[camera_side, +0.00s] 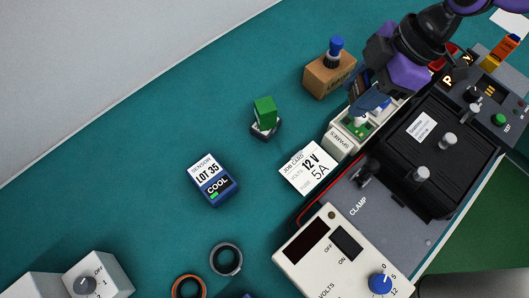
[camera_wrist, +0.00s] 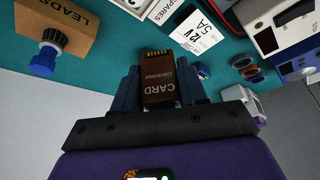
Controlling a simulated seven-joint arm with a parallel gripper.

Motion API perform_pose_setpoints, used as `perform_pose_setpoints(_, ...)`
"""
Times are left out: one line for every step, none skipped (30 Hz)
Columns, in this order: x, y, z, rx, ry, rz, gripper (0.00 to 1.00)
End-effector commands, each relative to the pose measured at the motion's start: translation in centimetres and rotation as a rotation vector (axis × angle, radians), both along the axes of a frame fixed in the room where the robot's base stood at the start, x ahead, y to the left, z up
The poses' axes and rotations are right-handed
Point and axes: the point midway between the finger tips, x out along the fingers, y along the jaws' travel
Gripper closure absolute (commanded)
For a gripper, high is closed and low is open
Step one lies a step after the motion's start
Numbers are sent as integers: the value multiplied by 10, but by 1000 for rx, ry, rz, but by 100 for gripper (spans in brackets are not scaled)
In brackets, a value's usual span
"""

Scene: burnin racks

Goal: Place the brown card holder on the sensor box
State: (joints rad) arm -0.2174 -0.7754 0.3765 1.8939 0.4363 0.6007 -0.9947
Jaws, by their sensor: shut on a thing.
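My gripper (camera_wrist: 160,88) is shut on the brown card holder (camera_wrist: 160,78), a brown piece marked CARD with gold contacts at its far end. In the side view my gripper (camera_side: 370,102) is above the spares box at upper right, and I cannot make out the card holder there. The sensor box (camera_side: 212,182) is a small blue box with a white label reading SENSOR LOT 35 and a dark COOL panel. It lies on the teal mat left of centre, well away from my gripper, and nothing is on top of it.
The spares box (camera_side: 345,135) and a cardboard leads box (camera_side: 328,78) with a blue-capped item stand near my gripper. A green block on a dark base (camera_side: 265,115) and a job card (camera_side: 309,168) lie between. Clamp rig (camera_side: 370,205) is at right. Rings (camera_side: 226,259) lie below.

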Motion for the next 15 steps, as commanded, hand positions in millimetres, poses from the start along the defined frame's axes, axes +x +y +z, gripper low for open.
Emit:
perform_pose_setpoints(-17,19,2,1,0,84,87)
perform_pose_setpoints(-26,28,3,1,0,133,87)
perform_pose_setpoints(-39,41,5,1,0,198,87)
perform_pose_setpoints(-48,50,6,1,0,246,87)
perform_pose_setpoints(-58,58,8,2,-1,293,87)
perform_pose_setpoints(-70,68,10,2,-1,354,87)
perform_pose_setpoints(-79,75,11,2,-1,395,87)
perform_pose_setpoints(-88,81,12,1,0,435,87)
perform_pose_setpoints(-99,90,14,2,-2,486,87)
perform_pose_setpoints(-106,94,15,1,-1,518,87)
perform_pose_setpoints(-113,99,16,2,-3,550,87)
perform_pose_setpoints(-122,104,17,1,-1,588,87)
perform_pose_setpoints(-126,108,18,1,-2,610,87)
perform_pose_setpoints(-131,111,19,1,-1,630,87)
perform_pose_setpoints(-136,113,20,0,-1,653,87)
